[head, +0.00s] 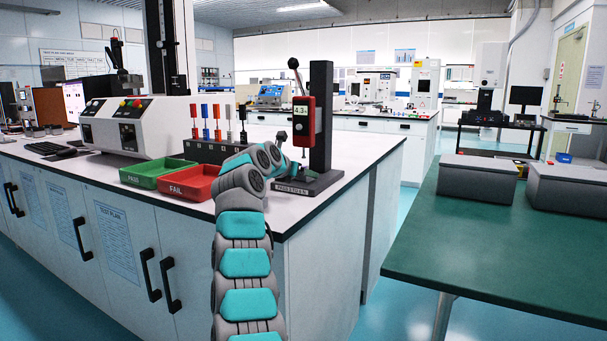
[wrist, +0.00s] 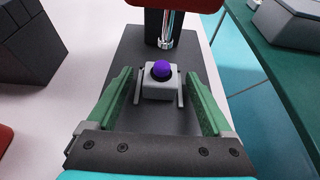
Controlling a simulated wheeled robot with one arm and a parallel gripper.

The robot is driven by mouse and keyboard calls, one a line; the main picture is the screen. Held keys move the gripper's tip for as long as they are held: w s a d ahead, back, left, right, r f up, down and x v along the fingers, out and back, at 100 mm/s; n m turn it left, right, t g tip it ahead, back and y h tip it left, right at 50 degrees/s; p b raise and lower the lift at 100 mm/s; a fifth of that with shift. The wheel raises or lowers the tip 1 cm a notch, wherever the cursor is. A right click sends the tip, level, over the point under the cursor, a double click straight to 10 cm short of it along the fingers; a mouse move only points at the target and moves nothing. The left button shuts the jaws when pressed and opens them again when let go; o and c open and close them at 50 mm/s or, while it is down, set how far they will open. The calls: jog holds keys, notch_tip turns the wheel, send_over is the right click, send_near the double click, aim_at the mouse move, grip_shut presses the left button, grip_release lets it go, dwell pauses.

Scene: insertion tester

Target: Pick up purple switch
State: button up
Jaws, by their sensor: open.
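The purple switch (wrist: 161,70) is a round purple knob on a small light grey block, upright on the dark base plate (wrist: 125,52) of the tester. My gripper (wrist: 159,95) is open in the wrist view, with one green finger to the left of the block and one to the right. A gap shows on each side, and nothing is held. In the head view my arm reaches over the bench to the tester stand (head: 320,115), and the switch is hidden there.
The tester's metal probe (wrist: 166,32) hangs just beyond the switch. A green PASS tray (head: 150,170) and a red FAIL tray (head: 188,187) stand on the bench left of my arm. A dark rack (head: 205,150) holds several coloured pieces. A green table (head: 470,240) is at the right.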

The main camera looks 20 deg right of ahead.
grip_shut()
dwell(0.7)
